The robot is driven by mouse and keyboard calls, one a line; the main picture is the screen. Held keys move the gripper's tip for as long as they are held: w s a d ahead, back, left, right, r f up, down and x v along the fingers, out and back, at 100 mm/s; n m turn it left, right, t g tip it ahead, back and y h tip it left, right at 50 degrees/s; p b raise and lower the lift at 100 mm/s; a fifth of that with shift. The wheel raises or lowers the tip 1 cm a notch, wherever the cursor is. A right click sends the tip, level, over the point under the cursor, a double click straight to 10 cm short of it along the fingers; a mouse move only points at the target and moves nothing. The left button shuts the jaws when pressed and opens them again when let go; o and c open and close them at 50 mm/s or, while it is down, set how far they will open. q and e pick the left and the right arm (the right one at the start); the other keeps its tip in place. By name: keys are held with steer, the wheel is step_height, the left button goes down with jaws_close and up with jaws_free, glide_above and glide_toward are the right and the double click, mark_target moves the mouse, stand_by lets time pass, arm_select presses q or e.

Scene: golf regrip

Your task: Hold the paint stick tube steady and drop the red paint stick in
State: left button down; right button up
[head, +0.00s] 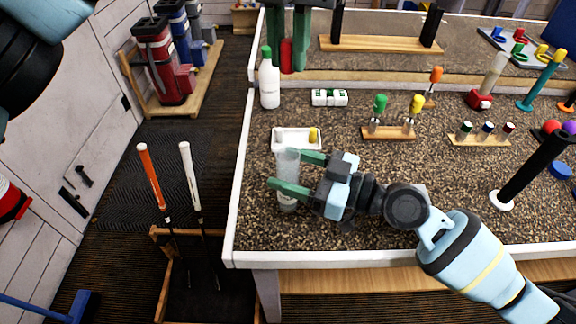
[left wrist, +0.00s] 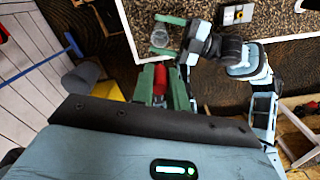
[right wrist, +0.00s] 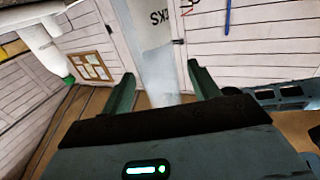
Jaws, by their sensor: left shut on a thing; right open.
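The paint stick tube (head: 288,200) is clear and stands upright on the speckled bench top near its left side. Its round open mouth shows in the left wrist view (left wrist: 160,38). My right gripper (head: 285,170) is open, with one green finger on each side of the tube. The right wrist view shows the pale tube (right wrist: 160,75) between its fingers. My left gripper (head: 286,69) is shut on the red paint stick (head: 286,56), which points down. In the left wrist view the red stick (left wrist: 160,80) shows between the green fingers, apart from the tube's mouth.
A white tray (head: 277,146) lies just behind the tube. A white bottle (head: 269,86) and a small green-and-white box (head: 329,97) stand further back. Wooden tool stands (head: 388,135) are to the right. The bench front left of my right arm is clear.

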steer(key=shift+w+a, duration=0.15)
steer(key=shift+a, duration=0.3)
steer(key=c, duration=1.1)
arm_select(q)
step_height(320, 180, down, 10)
steer(key=n, duration=0.3)
